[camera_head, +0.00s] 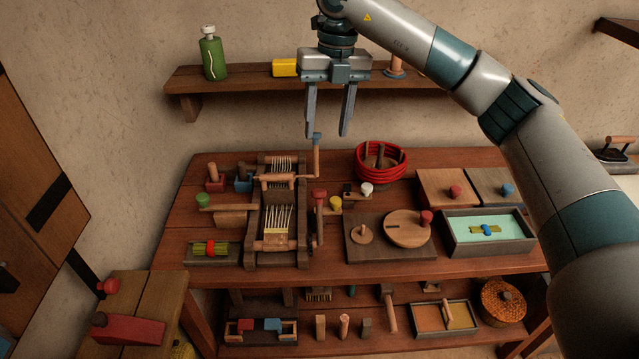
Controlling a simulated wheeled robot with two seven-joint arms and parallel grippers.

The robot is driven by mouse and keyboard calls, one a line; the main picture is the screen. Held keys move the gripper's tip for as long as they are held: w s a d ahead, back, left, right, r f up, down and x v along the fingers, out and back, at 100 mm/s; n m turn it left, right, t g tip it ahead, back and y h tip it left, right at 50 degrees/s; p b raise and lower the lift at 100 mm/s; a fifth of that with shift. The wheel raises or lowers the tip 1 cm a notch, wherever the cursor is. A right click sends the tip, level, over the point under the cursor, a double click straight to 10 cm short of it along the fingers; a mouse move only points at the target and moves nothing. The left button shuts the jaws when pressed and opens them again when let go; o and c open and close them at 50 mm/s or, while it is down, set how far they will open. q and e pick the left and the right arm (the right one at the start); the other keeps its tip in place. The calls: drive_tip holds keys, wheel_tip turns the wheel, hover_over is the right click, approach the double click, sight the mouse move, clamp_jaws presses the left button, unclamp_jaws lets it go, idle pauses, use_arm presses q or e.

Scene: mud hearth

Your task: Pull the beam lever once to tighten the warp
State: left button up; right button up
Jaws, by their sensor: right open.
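A small wooden loom (277,215) with pale warp threads stands on the workbench, left of its middle. At its right back side an upright wooden lever (316,160) with a grey-blue tip rises from the frame. A red-knobbed handle (319,205) and a yellow-knobbed handle (335,203) are in front of it; a green-knobbed handle (203,201) sticks out left. No label shows which is the beam lever. My right gripper (327,131) points down, open and empty, its left finger close to the upright lever's tip. Whether they touch, I cannot tell. My left gripper is out of view.
A red coiled basket (381,162) stands right of the loom, near the gripper. A round wooden disc (408,228) and a green-lined tray (487,231) lie further right. A wall shelf (240,79) with a green bottle (212,54) is behind my gripper. The lower shelf holds several tools.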

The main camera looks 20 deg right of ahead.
drive_tip(key=p, duration=0.2)
approach(319, 190)
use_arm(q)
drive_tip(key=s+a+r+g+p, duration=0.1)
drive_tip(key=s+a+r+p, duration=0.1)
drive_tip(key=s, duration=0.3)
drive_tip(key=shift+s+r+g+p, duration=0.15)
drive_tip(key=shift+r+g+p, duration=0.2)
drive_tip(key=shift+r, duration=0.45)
use_arm(e)
drive_tip(key=f, duration=0.8)
drive_tip(key=shift+s+a+f, duration=0.1)
drive_tip(key=shift+s+a, duration=0.05)
drive_tip(key=shift+a, duration=0.25)
clamp_jaws()
